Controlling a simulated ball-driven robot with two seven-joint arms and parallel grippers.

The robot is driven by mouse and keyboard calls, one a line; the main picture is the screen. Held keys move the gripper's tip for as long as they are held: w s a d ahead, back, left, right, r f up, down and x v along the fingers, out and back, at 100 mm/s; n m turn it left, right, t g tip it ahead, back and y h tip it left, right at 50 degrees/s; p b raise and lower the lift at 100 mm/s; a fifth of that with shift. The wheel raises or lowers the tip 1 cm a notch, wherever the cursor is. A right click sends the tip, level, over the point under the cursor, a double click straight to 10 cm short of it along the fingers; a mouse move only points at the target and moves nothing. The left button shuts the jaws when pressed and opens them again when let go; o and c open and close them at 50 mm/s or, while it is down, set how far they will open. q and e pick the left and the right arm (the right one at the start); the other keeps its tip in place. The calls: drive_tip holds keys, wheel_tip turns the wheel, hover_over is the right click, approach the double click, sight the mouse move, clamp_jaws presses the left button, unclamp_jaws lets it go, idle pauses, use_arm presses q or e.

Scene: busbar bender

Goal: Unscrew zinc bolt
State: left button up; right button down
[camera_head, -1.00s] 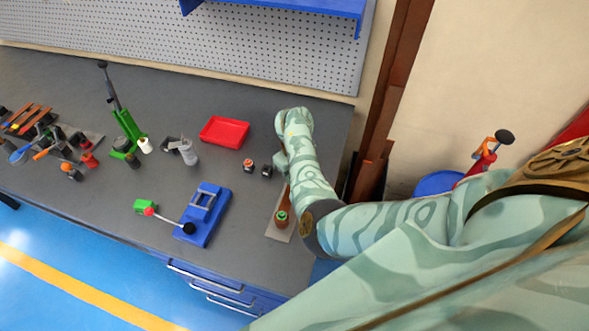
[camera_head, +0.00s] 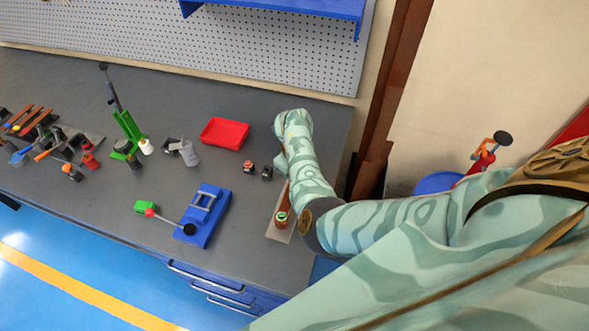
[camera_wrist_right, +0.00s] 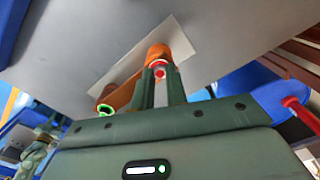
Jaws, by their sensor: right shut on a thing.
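My right gripper (camera_wrist_right: 161,80) points at the copper busbar assembly in the right wrist view. Its two green fingers are shut on a small bolt head with a pale ring and a red centre (camera_wrist_right: 160,70), apparently the zinc bolt. This head sits at the end of a copper-coloured post (camera_wrist_right: 158,52). A second copper post with a green ring (camera_wrist_right: 106,109) stands at the left and also shows in the head view (camera_head: 281,218). In the head view my right forearm hides the fingers and the bolt. My left gripper is out of view.
A pale plate (camera_head: 273,233) lies beneath the copper parts. A red tray (camera_head: 224,133), two small dark blocks (camera_head: 249,167) and a blue bender (camera_head: 205,215) are to the left. The bench between the tools is clear.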

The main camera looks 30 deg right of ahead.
drive_tip(key=n+p, duration=0.1)
drive_tip(key=n, duration=0.2)
drive_tip(key=shift+r, duration=0.2)
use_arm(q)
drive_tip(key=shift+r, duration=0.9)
use_arm(e)
drive_tip(key=shift+f+n, duration=0.15)
drive_tip(key=shift+n, duration=0.15)
drive_tip(key=n+p, duration=0.1)
drive_tip(key=n, duration=0.1)
drive_tip(key=shift+r+n+p, duration=0.25)
drive_tip(key=shift+n+p, duration=0.1)
drive_tip(key=shift+n, duration=0.05)
drive_tip(key=shift+n+p, duration=0.3)
drive_tip(key=shift+n, duration=0.6)
drive_tip(key=shift+f+n, duration=0.15)
drive_tip(key=shift+n, duration=0.25)
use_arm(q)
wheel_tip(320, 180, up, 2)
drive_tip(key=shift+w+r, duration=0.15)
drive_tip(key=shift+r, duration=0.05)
use_arm(e)
drive_tip(key=shift+f, duration=0.1)
